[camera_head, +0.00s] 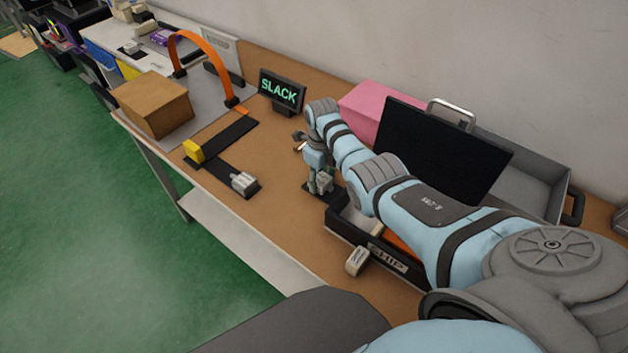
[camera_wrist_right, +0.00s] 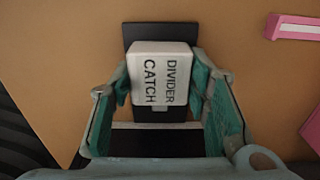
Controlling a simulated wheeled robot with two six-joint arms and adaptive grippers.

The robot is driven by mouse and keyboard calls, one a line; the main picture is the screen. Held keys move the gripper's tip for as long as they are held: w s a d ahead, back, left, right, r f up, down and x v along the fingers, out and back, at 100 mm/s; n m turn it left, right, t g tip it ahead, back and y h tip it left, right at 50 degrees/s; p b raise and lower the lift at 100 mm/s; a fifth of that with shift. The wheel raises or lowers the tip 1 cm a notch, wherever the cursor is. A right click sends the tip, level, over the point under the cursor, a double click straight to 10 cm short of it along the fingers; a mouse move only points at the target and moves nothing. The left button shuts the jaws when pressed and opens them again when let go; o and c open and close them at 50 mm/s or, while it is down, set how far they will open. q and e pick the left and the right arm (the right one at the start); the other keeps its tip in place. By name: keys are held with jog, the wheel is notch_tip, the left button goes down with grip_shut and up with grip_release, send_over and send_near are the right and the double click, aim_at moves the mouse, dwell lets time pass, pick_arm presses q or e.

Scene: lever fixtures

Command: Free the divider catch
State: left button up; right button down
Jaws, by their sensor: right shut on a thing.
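The divider catch (camera_wrist_right: 160,75) is a white block with the words DIVIDER CATCH, on a dark base plate (camera_wrist_right: 142,35) in the right wrist view. My right gripper (camera_wrist_right: 162,88) is shut on it, with one teal finger at each side. In the head view my right gripper (camera_head: 316,168) points down at the catch (camera_head: 323,183), between the lit sign and the SHIP bin. My arm partly covers that spot. My left gripper is not in view.
A sign (camera_head: 282,91) reads SLACK. A black track with a yellow block (camera_head: 193,151) and a grey knob (camera_head: 244,182) lies left of my gripper. A SHIP bin (camera_head: 385,258), a dark panel (camera_head: 440,150) and a pink box (camera_head: 365,105) stand right. A cardboard box (camera_head: 153,104) is farther left.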

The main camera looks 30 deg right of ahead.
aim_at(319, 177)
jog(key=c, duration=1.2)
grip_release()
jog(key=shift+w+a+r, duration=0.1)
jog(key=shift+w, duration=0.05)
jog(key=o, duration=0.3)
jog(key=shift+w, duration=0.1)
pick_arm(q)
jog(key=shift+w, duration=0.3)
pick_arm(e)
notch_tip(319, 177, up, 12)
jog(key=shift+f, duration=0.1)
jog(key=shift+f, duration=0.1)
